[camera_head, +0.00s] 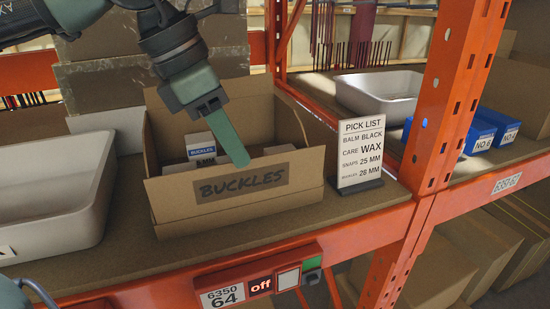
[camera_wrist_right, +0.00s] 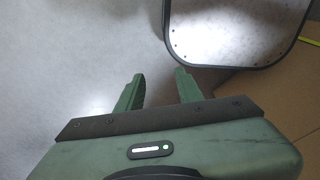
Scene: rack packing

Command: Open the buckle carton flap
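The buckle carton (camera_head: 268,118) is an open-topped brown cardboard box on the shelf. Its front flap (camera_head: 166,196), marked BUCKLES, leans outward over the lower front wall. White boxes with blue BUCKLES labels (camera_head: 203,152) show inside. My left gripper (camera_head: 240,160) reaches down from above, its tip at the flap's top edge; whether it touches cannot be told. Its fingers are seen edge-on, so the gap between them is hidden. My right gripper (camera_wrist_right: 160,84) shows in the right wrist view, its fingers apart with nothing between them.
A pick list sign (camera_head: 360,152) stands close right of the carton. A pale tray (camera_head: 85,225) lies to the left, another (camera_head: 385,104) behind right. An orange upright (camera_head: 445,100) and shelf beam (camera_head: 360,239) bound the space. Blue bins (camera_head: 487,130) stand beyond the upright.

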